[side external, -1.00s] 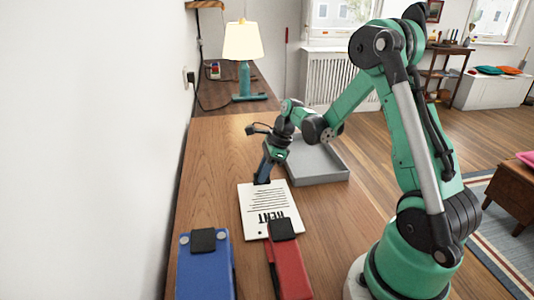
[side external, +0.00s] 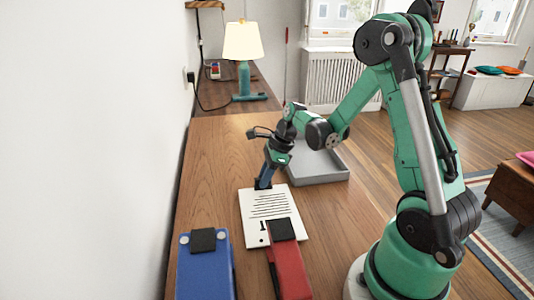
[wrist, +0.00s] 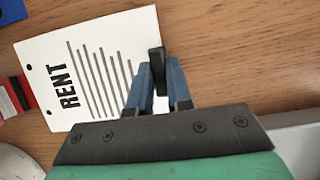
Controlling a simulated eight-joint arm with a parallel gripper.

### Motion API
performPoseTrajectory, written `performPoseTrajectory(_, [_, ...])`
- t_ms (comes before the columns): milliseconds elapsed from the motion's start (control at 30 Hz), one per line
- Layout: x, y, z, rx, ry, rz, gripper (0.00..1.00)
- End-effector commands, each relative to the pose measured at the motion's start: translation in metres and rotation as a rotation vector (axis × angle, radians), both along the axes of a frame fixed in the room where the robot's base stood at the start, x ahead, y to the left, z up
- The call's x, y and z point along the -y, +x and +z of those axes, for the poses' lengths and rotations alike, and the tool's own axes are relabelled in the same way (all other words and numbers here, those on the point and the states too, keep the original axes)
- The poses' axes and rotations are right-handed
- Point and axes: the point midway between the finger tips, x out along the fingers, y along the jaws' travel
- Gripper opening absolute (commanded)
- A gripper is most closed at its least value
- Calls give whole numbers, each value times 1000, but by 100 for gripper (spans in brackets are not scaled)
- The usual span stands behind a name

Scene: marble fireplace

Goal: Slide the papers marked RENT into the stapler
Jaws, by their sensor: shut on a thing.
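The papers marked RENT (side external: 268,207) are a white sheet or stack lying on the wooden desk. My gripper (side external: 263,185) is shut on their far edge; in the wrist view the papers (wrist: 95,50) reach left from my fingertips (wrist: 156,75). The red stapler (side external: 290,270) lies at their near edge, its black head covering most of the RENT word in the side view. In the wrist view the red stapler (wrist: 14,98) meets the paper's left edge, near two dark holes. How deep the edge sits in the stapler's mouth I cannot tell.
A blue device (side external: 205,270) with a black top lies left of the red stapler. A grey tray (side external: 322,180) stands behind and right of the papers. A lamp (side external: 243,55) stands farther back. The desk left of the papers is clear.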

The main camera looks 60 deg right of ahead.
Motion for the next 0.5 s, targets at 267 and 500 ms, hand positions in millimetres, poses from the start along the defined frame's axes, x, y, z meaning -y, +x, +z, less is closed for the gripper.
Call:
performPoseTrajectory(267, [-5,-5,0,0,0,0,0])
performPoseTrajectory(500, [-5,-5,0,0,0,0,0])
